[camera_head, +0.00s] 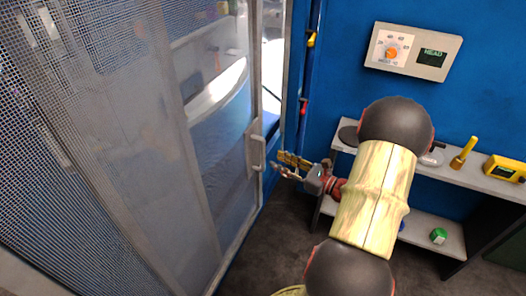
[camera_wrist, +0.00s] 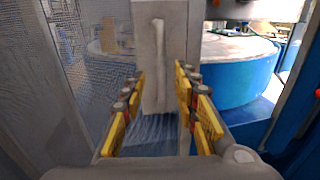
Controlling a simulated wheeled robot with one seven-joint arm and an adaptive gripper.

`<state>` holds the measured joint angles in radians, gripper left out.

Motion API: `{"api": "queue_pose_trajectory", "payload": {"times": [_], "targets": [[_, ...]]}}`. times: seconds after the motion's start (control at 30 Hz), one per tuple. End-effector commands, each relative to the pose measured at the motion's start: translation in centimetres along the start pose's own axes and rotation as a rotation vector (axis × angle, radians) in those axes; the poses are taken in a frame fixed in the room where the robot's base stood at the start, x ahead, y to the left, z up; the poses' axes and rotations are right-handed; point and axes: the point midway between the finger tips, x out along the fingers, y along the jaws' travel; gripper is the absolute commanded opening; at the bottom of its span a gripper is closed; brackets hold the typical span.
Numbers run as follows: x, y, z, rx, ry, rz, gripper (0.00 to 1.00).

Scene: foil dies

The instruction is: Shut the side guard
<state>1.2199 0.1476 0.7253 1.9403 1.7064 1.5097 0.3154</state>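The side guard (camera_head: 173,80) is a grey-framed mesh door at the left of the head view. It stands ajar, with a gap between its right edge and the blue machine frame. Its pale upright handle (camera_head: 257,146) sits on that right edge. In the wrist view the handle (camera_wrist: 157,50) is straight ahead. My gripper (camera_head: 283,165) is just right of the handle in the head view. Its yellow-padded fingers are apart, with nothing held between them. In the wrist view my gripper (camera_wrist: 160,76) points at the handle plate; whether it touches cannot be told.
Through the gap a blue drum-like body (camera_wrist: 237,72) with a pale top shows. A control panel (camera_head: 413,51) is on the blue wall. A grey shelf (camera_head: 481,180) at right carries a yellow-handled tool (camera_head: 464,153) and a yellow device (camera_head: 506,168); a green item (camera_head: 438,236) lies below. Dark floor is clear beneath my arm.

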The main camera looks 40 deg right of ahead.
Motion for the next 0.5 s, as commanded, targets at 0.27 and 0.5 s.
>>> {"api": "queue_pose_trajectory", "payload": {"times": [0.27,0.5], "targets": [[2.9,-0.2,0.5,0.01,-0.016,-0.005,0.3],[6.4,-0.2,0.5,0.009,-0.015,-0.004,0.3]]}}
